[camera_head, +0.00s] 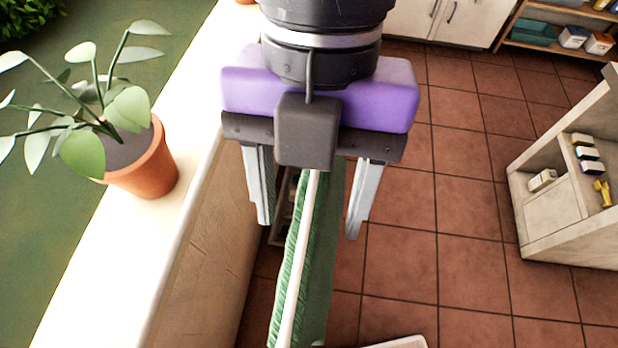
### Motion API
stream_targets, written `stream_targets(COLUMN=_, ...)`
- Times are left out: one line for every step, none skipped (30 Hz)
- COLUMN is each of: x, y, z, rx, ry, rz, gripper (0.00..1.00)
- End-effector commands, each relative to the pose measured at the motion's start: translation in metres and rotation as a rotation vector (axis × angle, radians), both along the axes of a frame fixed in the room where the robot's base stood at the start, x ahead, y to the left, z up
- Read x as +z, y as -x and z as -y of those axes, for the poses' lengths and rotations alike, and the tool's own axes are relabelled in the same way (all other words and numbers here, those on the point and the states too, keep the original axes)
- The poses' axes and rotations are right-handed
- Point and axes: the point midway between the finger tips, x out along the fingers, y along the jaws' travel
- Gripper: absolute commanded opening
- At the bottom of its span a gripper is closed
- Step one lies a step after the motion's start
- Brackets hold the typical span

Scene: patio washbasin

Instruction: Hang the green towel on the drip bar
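My gripper (308,228) is open, with its two pale fingers wide apart and pointing down. The green towel (319,265) hangs lengthwise below and between the fingers, with a visible gap to the right finger. A narrow white strip (297,262) runs along the towel's top, with ribbed green on its left and smoother, darker green on its right. I cannot tell whether this strip is the drip bar or part of the towel. The gripper body hides the far end of both, and the near end runs to the bottom of the picture.
A white-topped wall (190,215) runs close along the left, bearing a potted plant (140,165). A pale shelf unit (560,205) with small items stands at right. The tiled floor (470,220) between is clear. A white rim (400,342) shows at the bottom.

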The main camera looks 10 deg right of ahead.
Motion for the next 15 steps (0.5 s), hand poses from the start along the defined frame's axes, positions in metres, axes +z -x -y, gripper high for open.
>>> stream_targets(x=0.0001, y=0.0000, z=0.0000, rx=0.000, ry=0.000, rz=0.000, gripper=0.48)
stream_targets(x=0.0001, y=0.0000, z=0.0000, rx=0.000, ry=0.000, rz=0.000, gripper=0.43)
stream_targets(x=0.0001, y=-0.0001, z=0.0000, rx=0.000, ry=0.000, rz=0.000, gripper=0.35)
stream_targets(x=0.0001, y=-0.0001, z=0.0000, rx=0.000, ry=0.000, rz=0.000, gripper=0.29)
stream_targets(x=0.0001, y=-0.0001, z=0.0000, rx=0.000, ry=0.000, rz=0.000, gripper=0.23)
stream_targets(x=0.0002, y=-0.0001, z=0.0001, rx=0.000, ry=0.000, rz=0.000, gripper=0.15)
stream_targets(x=0.0002, y=-0.0001, z=0.0001, rx=0.000, ry=0.000, rz=0.000, gripper=0.09)
stream_targets(x=0.0002, y=-0.0001, z=0.0001, rx=0.000, ry=0.000, rz=0.000, gripper=0.03)
stream_targets(x=0.0002, y=-0.0001, z=0.0001, rx=0.000, ry=0.000, rz=0.000, gripper=0.00)
stream_targets(x=0.0002, y=-0.0001, z=0.0001, rx=0.000, ry=0.000, rz=0.000, gripper=0.00)
stream_targets(x=0.0002, y=-0.0001, z=0.0001, rx=0.000, ry=0.000, rz=0.000, gripper=0.00)
stream_targets(x=0.0002, y=-0.0001, z=0.0001, rx=0.000, ry=0.000, rz=0.000, gripper=0.00)
stream_targets(x=0.0002, y=-0.0001, z=0.0001, rx=0.000, ry=0.000, rz=0.000, gripper=0.00)
stream_targets(x=0.0004, y=-0.0001, z=0.0000, rx=0.000, ry=0.000, rz=0.000, gripper=0.00)
stream_targets(x=0.0013, y=-0.0002, z=0.0000, rx=0.000, ry=0.000, rz=0.000, gripper=0.00)
